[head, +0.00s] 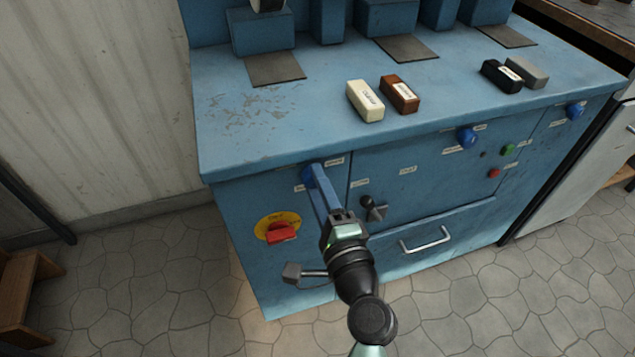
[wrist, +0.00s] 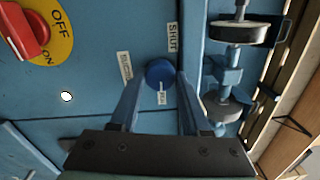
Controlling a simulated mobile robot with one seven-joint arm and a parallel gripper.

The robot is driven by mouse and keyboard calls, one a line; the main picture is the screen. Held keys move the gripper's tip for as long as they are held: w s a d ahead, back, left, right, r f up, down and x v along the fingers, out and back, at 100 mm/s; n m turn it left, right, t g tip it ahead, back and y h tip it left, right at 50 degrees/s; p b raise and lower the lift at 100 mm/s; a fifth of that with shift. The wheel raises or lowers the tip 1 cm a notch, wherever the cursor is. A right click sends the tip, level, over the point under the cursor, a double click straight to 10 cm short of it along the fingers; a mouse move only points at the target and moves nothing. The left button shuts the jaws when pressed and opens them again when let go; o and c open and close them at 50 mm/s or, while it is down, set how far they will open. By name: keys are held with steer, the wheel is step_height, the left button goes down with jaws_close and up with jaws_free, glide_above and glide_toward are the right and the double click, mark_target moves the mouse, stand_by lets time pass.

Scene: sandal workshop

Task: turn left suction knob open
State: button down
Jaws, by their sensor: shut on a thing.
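The left suction knob is a round blue knob (head: 309,177) high on the left panel of the blue machine's front. In the wrist view the knob (wrist: 158,71) sits between the two fingers of my gripper (wrist: 161,80). In the head view my gripper (head: 315,181) reaches up to it from the front and hides part of it. The gripper is shut on the knob. A "SHUT" label (wrist: 173,37) is near it, and another small label (wrist: 162,97) lies close beside it, partly cut off. The knob's exact turn angle is not clear.
A red switch (head: 281,232) on a yellow OFF/ON plate is below left of the knob. A lever (head: 374,209) and drawer handle (head: 426,239) are to the right. Two more blue knobs (head: 467,138) (head: 575,111) sit further right. Blocks (head: 365,101) lie on top.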

steer(key=shift+f, duration=0.1)
steer(key=shift+c, duration=1.8)
jaws_free()
steer(key=v, duration=1.3)
steer(key=shift+w, duration=0.1)
